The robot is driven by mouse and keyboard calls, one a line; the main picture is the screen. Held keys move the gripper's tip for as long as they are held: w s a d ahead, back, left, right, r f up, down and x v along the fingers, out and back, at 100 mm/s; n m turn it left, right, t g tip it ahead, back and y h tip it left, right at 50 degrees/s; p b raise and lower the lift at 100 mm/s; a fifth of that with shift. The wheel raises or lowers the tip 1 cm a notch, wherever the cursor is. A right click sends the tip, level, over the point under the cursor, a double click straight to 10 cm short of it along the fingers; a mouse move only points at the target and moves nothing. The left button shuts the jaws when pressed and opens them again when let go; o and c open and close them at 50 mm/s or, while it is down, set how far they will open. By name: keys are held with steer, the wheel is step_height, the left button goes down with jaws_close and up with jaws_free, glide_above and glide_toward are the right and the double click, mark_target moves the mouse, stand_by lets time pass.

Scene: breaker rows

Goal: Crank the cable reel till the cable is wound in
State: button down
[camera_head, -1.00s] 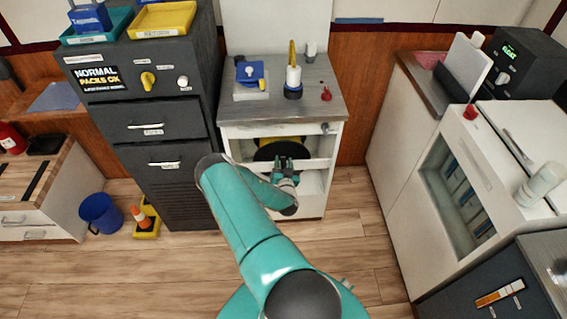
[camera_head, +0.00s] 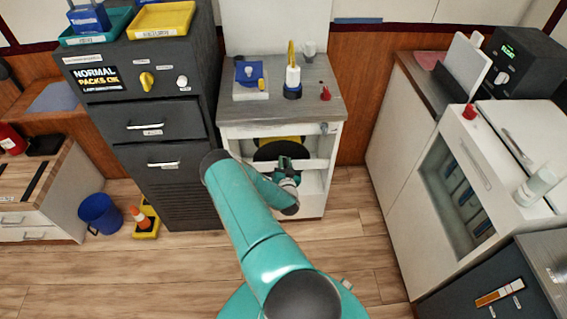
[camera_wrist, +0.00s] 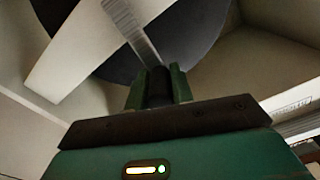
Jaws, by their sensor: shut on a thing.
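The cable reel (camera_head: 268,153) sits in the open bay of the white cabinet, under its worktop. Its dark disc and yellow part show in the head view, partly hidden by my arm. In the wrist view its dark disc (camera_wrist: 190,22) fills the top, with a grey ribbed bar (camera_wrist: 130,25) across it. My gripper (camera_head: 286,166) is at the front of the bay, low on the reel. In the wrist view my gripper (camera_wrist: 158,84) is shut on a dark upright grip (camera_wrist: 158,90), which looks like the crank handle. How much cable is out cannot be told.
A white rail (camera_head: 315,163) crosses the bay near my gripper. The worktop (camera_head: 325,105) above holds a white bottle, a blue item and a small red item. A dark drawer cabinet (camera_head: 150,130) stands left. A blue bucket (camera_head: 99,213) is on the floor.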

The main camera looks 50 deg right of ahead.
steer(key=s+d+f+m, duration=0.1)
steer(key=m, duration=0.3)
steer(key=s+d+f+m, duration=0.2)
steer(key=m, duration=0.2)
steer(key=s+d+f+m, duration=0.1)
steer(key=s+f+m, duration=0.1)
steer(key=m, duration=0.3)
steer(key=shift+d+f, duration=0.15)
steer(key=shift+d, duration=0.1)
steer(key=f+m, duration=0.1)
steer(key=m, duration=0.2)
steer(key=shift+s+d+f, duration=0.1)
steer(key=shift+s+f, duration=0.1)
steer(key=shift+f, duration=0.2)
steer(key=f+m, duration=0.2)
steer(key=shift+m, duration=0.3)
steer(key=shift+w+a+f+m, duration=0.25)
steer(key=shift+f+m, duration=0.4)
steer(key=shift+m, duration=0.4)
steer(key=shift+w+a+f+m, duration=0.25)
steer(key=shift+f+m, duration=0.4)
steer(key=shift+m, duration=0.45)
steer(key=shift+w+a+f+m, duration=0.15)
steer(key=shift+w+f+m, duration=0.15)
steer(key=shift+f+m, duration=0.55)
steer(key=shift+r+m, duration=0.15)
steer(key=shift+m, duration=0.15)
